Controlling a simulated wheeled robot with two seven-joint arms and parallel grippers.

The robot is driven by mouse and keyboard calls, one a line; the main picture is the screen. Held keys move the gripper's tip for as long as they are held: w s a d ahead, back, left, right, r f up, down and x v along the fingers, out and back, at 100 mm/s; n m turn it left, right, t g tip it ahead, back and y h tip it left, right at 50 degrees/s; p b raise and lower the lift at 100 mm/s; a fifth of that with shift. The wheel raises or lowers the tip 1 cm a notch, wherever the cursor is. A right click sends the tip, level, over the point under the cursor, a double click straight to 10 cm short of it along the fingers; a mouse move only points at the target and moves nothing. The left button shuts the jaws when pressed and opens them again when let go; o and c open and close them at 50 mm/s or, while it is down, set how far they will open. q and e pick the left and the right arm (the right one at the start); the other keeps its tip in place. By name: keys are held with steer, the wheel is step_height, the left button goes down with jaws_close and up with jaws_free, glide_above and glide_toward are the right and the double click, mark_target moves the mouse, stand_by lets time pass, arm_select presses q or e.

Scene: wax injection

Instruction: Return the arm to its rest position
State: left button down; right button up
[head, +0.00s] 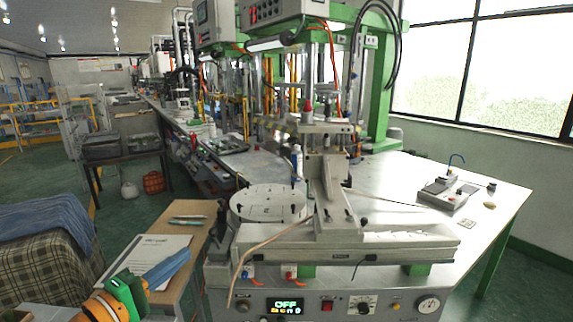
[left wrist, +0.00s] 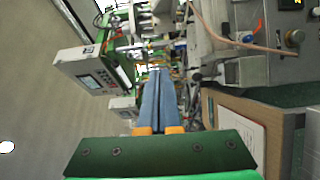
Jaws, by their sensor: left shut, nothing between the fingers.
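My left gripper (head: 184,255) comes in from the lower left of the head view, with blue fingers, a green body and orange parts. It is shut and empty. Its fingers point up and right, in front of the clipboard with paper (head: 150,262) on the small wooden table (head: 203,238). In the left wrist view the two blue fingers (left wrist: 158,75) lie together with nothing between them. My right gripper is in neither view.
The wax injection machine (head: 345,240) stands right of the gripper, with a round plate (head: 268,204) and a display reading OFF (head: 285,306). A plaid-covered seat (head: 45,255) is at left. Pens (head: 188,219) lie behind the clipboard. A white table (head: 440,180) is at right.

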arm_select(q)
steer(key=s+d+f+m+g+y, duration=0.1)
steer(key=s+d+f+m+g, duration=0.35)
steer(key=f, duration=0.55)
steer(key=s+d+f+m+g+y, duration=0.1)
steer(key=s+d+f+m+g, duration=0.2)
steer(key=s+f+m, duration=0.5)
steer(key=s+a+f+m+g+y, duration=0.25)
steer(key=s+f+g+y, duration=0.3)
steer(key=s+f, duration=0.55)
steer(key=s+a+f+b, duration=0.1)
steer(key=s+f+b, duration=0.1)
steer(key=f, duration=0.7)
steer(key=s+f+b, duration=0.2)
steer(key=f, duration=0.7)
steer(key=s+a+f+g+b, duration=0.2)
steer(key=s+f+b, duration=0.2)
steer(key=s+f, duration=0.9)
step_height(320, 180, down, 3)
steer(key=shift+a+f+y, duration=0.1)
steer(key=shift+a+y, duration=0.15)
steer(key=shift+y, duration=0.1)
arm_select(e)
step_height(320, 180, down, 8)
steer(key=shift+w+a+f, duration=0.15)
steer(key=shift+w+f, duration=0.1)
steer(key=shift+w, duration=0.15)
